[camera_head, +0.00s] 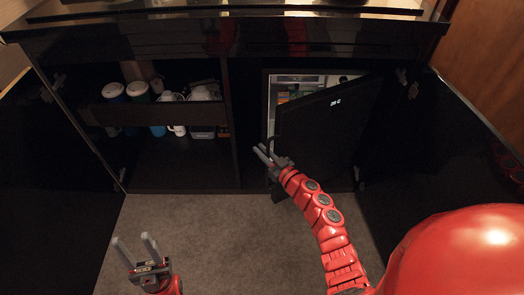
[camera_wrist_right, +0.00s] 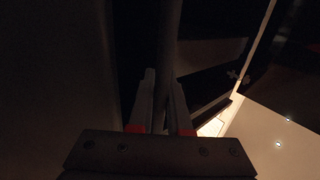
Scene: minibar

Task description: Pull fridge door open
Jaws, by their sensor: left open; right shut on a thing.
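The black fridge door (camera_head: 325,125) stands partly open in the right half of the cabinet, its free edge swung out to the left. Through the gap I see the lit fridge interior (camera_head: 293,80) with items on its shelves. My right gripper (camera_head: 264,154) is at the door's free left edge. In the right wrist view my right gripper (camera_wrist_right: 158,105) is shut on a dark upright bar, the fridge door handle (camera_wrist_right: 169,50); the view is dim. My left gripper (camera_head: 136,250) is open and empty, above the carpet at the lower left.
Open dark cabinet doors stand at left (camera_head: 50,160) and right (camera_head: 430,150). A shelf compartment with a drawer (camera_head: 165,112), cups and mugs is left of the fridge. The carpet (camera_head: 215,235) in front is clear.

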